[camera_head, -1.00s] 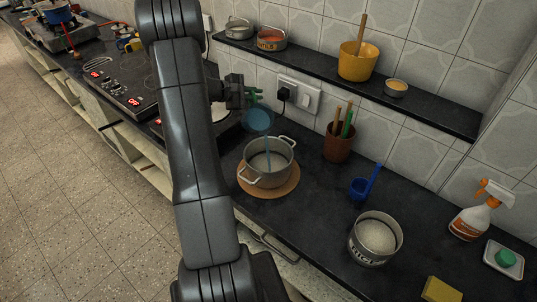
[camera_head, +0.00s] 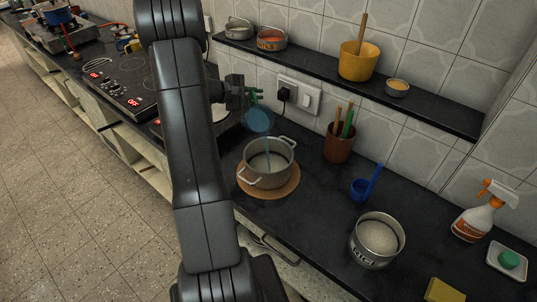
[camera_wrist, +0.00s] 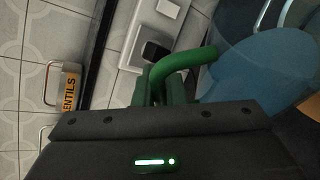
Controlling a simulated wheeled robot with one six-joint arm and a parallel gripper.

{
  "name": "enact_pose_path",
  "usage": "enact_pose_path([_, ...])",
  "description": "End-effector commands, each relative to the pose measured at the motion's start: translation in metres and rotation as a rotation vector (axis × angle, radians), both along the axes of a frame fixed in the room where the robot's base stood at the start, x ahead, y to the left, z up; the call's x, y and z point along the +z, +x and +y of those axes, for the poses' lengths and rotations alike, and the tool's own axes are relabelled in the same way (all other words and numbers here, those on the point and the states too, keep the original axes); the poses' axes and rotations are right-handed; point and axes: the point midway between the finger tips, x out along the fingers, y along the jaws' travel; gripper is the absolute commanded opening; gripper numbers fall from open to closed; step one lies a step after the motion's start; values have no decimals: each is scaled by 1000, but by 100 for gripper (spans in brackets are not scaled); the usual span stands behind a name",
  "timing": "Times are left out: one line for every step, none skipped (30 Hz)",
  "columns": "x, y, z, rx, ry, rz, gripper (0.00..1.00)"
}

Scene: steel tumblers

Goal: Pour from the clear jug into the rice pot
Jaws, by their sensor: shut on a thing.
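My gripper (camera_head: 250,98) is shut on the green handle (camera_wrist: 185,65) of the clear, bluish jug (camera_head: 258,121). The jug is tilted above a grey two-handled pot (camera_head: 249,174), and a thin bluish stream (camera_head: 268,152) runs from it down into the pot. The pot stands upright on a round wooden board (camera_head: 284,191). In the wrist view, the jug's body (camera_wrist: 255,65) fills the upper right, beside my gripper (camera_wrist: 165,88). The pot's contents and the level left in the jug cannot be made out clearly.
A tin marked RICE (camera_head: 368,252), a blue ladle cup (camera_head: 361,189) and a brown utensil holder (camera_head: 339,150) stand to the right. A shelf (camera_head: 430,108) with a yellow pot (camera_head: 357,66) runs along the wall. A hob (camera_head: 120,80) lies left.

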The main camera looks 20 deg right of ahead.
Motion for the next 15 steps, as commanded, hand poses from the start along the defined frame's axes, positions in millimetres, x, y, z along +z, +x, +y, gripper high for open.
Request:
enact_pose_path([1, 0, 0, 0, -2, -4, 0])
enact_pose_path([1, 0, 0, 1, -2, -6, 0])
enact_pose_path([1, 0, 0, 1, -2, -8, 0])
enact_pose_path([1, -1, 0, 1, -2, -11, 0])
enact_pose_path([1, -1, 0, 1, -2, -13, 0])
enact_pose_path([1, -1, 0, 1, -2, -16, 0])
enact_pose_path([1, -1, 0, 0, -2, -19, 0])
enact_pose_path([1, -1, 0, 1, -2, -22, 0])
enact_pose_path([1, -2, 0, 0, -2, -26, 0])
enact_pose_path([1, -2, 0, 1, -1, -28, 0])
enact_pose_path([2, -2, 0, 0, -2, -31, 0])
enact_pose_path([2, -2, 0, 0, -1, -35, 0])
enact_pose_path([2, -2, 0, 0, -2, -37, 0])
enact_pose_path([2, -3, 0, 0, -1, -40, 0])
enact_pose_path([2, -3, 0, 0, -1, -43, 0])
